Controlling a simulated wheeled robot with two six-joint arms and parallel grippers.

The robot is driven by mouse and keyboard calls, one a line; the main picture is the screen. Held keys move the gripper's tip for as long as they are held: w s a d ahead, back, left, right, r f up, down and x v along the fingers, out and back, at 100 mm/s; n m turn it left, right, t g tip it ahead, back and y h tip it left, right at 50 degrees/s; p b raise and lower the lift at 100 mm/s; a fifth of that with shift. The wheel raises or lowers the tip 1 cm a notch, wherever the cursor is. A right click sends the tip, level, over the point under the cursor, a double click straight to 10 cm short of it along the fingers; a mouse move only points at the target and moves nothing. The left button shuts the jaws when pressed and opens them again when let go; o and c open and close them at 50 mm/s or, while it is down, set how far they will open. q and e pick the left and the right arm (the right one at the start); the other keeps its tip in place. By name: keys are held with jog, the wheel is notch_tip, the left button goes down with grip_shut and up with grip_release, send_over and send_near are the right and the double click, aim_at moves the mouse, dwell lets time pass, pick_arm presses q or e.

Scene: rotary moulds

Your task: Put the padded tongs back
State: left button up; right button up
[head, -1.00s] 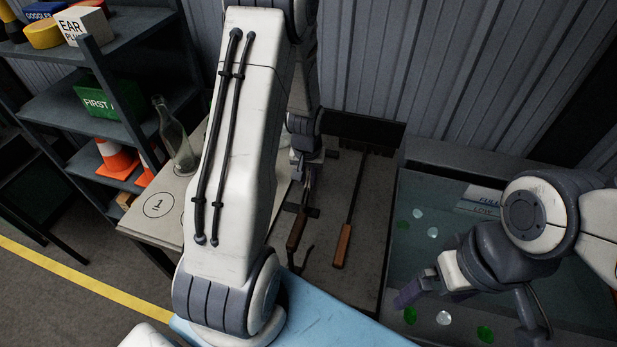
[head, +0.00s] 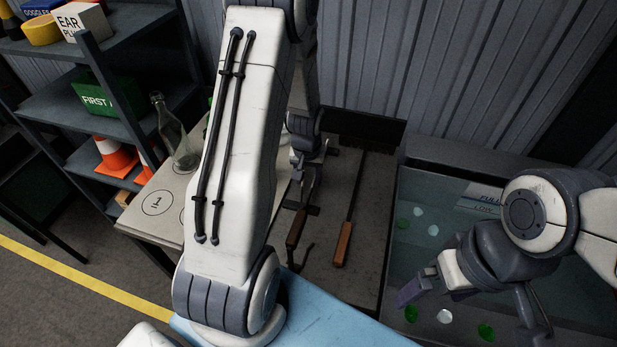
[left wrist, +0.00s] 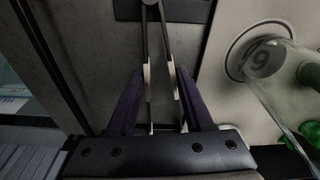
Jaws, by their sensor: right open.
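The tongs, two thin metal arms with pale wider ends (left wrist: 149,80), run between the fingers of my left gripper (left wrist: 162,80) in the left wrist view. The fingers look spread, one on each side, with a small gap to the arms. The arms meet over a dark plate (left wrist: 185,10). In the head view my left gripper (head: 305,183) is low over the grey bench (head: 326,225), at the upper end of a wooden-handled tool (head: 296,230), apparently the tongs. My left arm hides much of the left side. My right gripper (head: 425,288) is open and empty over the water tank.
A tool with a wooden handle (head: 343,243) lies just right of the tongs. The water tank (head: 420,260) is further right. A clear bottle (head: 177,138) stands on the numbered pale table (head: 150,222). A dark shelf (head: 70,107) stands at the left.

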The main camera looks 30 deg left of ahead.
pick_arm(q)
jog(key=o, duration=0.6)
jog(key=shift+o, duration=0.2)
notch_tip(320, 180, up, 10)
jog(key=s+b, duration=0.1)
jog(key=shift+s+d+r, duration=0.15)
jog(key=shift+d+r, duration=0.05)
jog(key=shift+d, duration=0.1)
jog(key=shift+f, duration=0.1)
jog(key=f, duration=0.6)
jog(key=w+f+p, duration=0.1)
jog(key=f, duration=0.3)
jog(key=shift+w+a+f, duration=0.1)
jog(key=shift+a, duration=0.2)
jog(key=shift+r, duration=0.3)
